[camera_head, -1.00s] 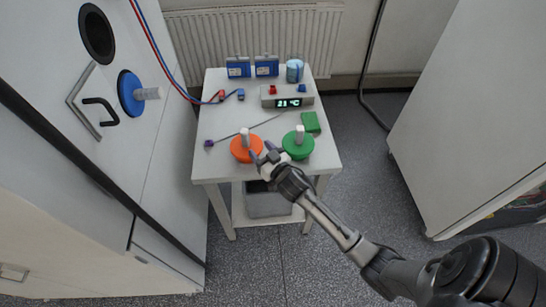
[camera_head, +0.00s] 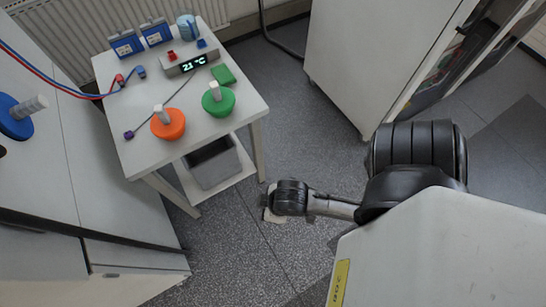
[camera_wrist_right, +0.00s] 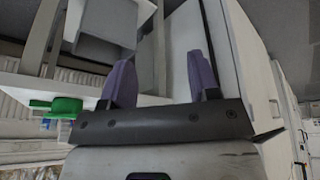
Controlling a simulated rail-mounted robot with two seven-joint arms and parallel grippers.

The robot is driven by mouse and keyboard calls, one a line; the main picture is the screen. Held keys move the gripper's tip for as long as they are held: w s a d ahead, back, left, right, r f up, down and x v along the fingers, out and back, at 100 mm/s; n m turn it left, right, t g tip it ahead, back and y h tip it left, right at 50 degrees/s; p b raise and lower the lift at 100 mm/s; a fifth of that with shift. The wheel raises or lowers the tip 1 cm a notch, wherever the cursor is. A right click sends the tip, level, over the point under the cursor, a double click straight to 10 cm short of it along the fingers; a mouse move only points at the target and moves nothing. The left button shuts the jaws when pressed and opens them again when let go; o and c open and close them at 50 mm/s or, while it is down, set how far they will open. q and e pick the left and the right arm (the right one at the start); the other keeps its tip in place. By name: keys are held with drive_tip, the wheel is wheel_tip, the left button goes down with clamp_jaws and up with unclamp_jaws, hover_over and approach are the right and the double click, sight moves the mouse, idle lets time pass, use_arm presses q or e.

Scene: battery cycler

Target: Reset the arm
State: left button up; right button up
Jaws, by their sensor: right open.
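My right arm comes in from the right in the head view. Its gripper (camera_head: 270,208) hangs over the floor in front of the small white table, clear of the table and everything on it. In the right wrist view, the two purple fingers of the gripper (camera_wrist_right: 160,80) stand wide apart with nothing between them. My left gripper is in neither view.
The white table (camera_head: 135,152) holds an orange plug (camera_head: 172,127), a green plug (camera_head: 222,106), a temperature display (camera_head: 190,64) and blue boxes (camera_head: 127,43). A grey bin (camera_head: 214,168) sits on its lower shelf. White cabinets stand on both sides. The floor (camera_head: 240,250) in front is clear.

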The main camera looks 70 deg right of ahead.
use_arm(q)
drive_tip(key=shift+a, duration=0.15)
use_arm(e)
drive_tip(key=shift+s+a+r+g, duration=0.1)
drive_tip(key=shift+s+a+g, duration=0.05)
drive_tip(key=shift+s, duration=0.3)
drive_tip(key=shift+s+a+r+g, duration=0.1)
drive_tip(key=shift+s+a+g, duration=0.05)
drive_tip(key=shift+s, duration=0.25)
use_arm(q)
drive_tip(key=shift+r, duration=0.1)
use_arm(e)
drive_tip(key=shift+r, duration=0.1)
use_arm(q)
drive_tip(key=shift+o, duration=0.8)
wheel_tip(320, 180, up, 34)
drive_tip(key=p, duration=3.4)
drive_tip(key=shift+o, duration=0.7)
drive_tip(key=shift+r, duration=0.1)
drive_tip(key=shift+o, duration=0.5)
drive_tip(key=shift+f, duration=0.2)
use_arm(e)
wheel_tip(320, 180, up, 34)
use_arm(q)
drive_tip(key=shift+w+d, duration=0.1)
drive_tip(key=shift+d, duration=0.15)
use_arm(e)
drive_tip(key=shift+d, duration=0.1)
